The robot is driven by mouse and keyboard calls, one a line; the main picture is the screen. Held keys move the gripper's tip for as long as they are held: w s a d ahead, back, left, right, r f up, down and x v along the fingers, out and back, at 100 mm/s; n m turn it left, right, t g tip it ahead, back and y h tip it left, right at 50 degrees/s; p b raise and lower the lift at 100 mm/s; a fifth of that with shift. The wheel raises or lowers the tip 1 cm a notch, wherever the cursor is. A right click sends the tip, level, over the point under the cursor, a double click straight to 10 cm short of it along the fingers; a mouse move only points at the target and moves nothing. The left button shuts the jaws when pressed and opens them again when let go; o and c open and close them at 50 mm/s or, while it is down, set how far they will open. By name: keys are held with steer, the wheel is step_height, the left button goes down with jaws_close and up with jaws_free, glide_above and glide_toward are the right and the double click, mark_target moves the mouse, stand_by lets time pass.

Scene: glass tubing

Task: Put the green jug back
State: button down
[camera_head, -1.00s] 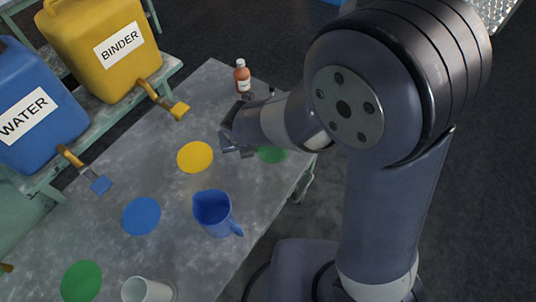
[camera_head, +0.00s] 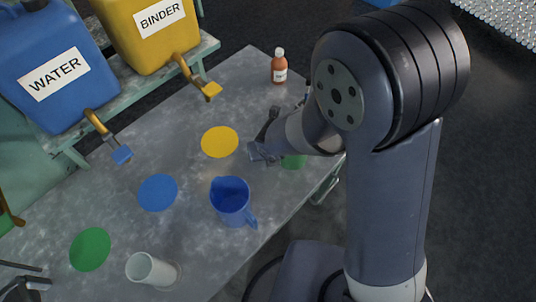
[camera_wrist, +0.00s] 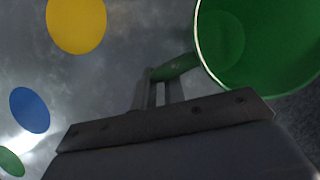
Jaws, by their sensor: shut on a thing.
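The green jug (camera_wrist: 262,40) fills the upper right of the wrist view, its round open mouth facing the camera. Its handle (camera_wrist: 178,66) is between the two fingers of my gripper (camera_wrist: 158,90), which is shut on it. In the head view my gripper (camera_head: 262,152) is low over the table, right of the yellow disc (camera_head: 219,142). A green patch (camera_head: 293,161) shows beside my wrist there, mostly hidden by my arm; I cannot tell whether it is the jug or a flat disc. Whether the jug touches the table is unclear.
A blue disc (camera_head: 157,192) and green disc (camera_head: 90,249) lie left. A brown bottle (camera_head: 279,68) stands behind. Blue (camera_head: 50,115) and yellow (camera_head: 130,52) canisters have taps overhanging the table.

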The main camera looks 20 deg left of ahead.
steer(key=shift+f, duration=0.2)
steer(key=c, duration=1.5)
jaws_free()
steer(key=shift+r, duration=0.1)
steer(key=p+v, duration=0.3)
steer(key=v, duration=0.9)
